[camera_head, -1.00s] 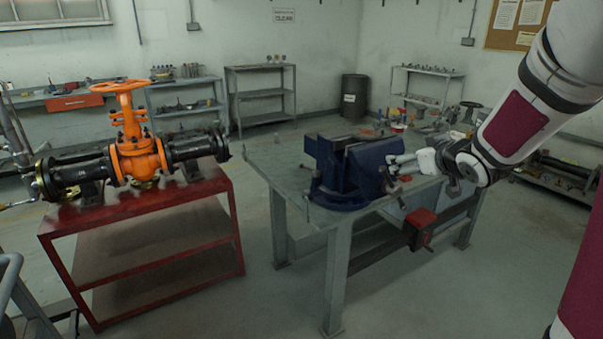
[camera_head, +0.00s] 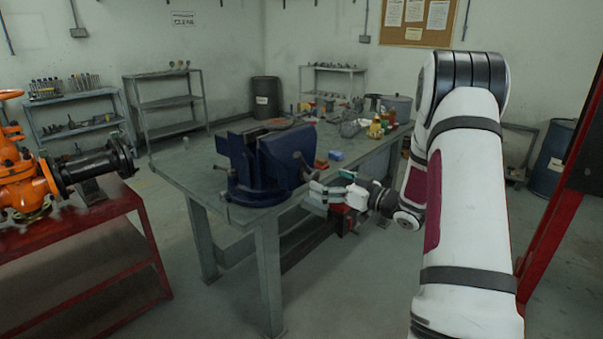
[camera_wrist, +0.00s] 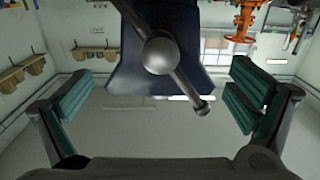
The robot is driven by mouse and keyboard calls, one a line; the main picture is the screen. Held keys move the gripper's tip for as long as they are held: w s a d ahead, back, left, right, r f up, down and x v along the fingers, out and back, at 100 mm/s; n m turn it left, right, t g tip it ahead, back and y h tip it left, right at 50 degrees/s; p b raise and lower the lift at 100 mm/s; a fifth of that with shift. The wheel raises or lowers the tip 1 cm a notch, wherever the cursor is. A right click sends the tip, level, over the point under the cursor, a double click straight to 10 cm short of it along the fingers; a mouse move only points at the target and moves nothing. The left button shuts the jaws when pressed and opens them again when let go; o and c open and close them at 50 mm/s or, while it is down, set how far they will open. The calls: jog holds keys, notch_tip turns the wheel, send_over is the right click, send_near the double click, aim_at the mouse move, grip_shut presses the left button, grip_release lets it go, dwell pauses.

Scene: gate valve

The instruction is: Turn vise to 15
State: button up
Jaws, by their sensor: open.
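The blue vise (camera_head: 262,160) stands on the near end of the grey workbench. Its handle, a bar through a round hub, is on the side facing my gripper (camera_head: 320,192). In the wrist view the vise body (camera_wrist: 120,60) is at top centre. Its round hub (camera_wrist: 160,56) is near the middle, and the handle bar (camera_wrist: 185,88) slants down to the right to a knobbed end. My gripper (camera_wrist: 160,110) is open, with green-padded fingers wide apart at left and right. The bar's knobbed end lies between the fingers in the picture, and I see no contact.
The grey workbench (camera_head: 185,170) carries small items and bottles behind the vise. A red cart (camera_head: 75,225) with an orange gate valve (camera_head: 20,180) stands at left. A red post (camera_head: 565,190) rises at right. The floor in front is clear.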

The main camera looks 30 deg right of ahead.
aim_at(302, 171)
jog(key=b+x, duration=0.1)
jog(key=x, duration=0.8)
jog(key=shift+w+a, duration=0.15)
jog(key=shift+w, duration=0.15)
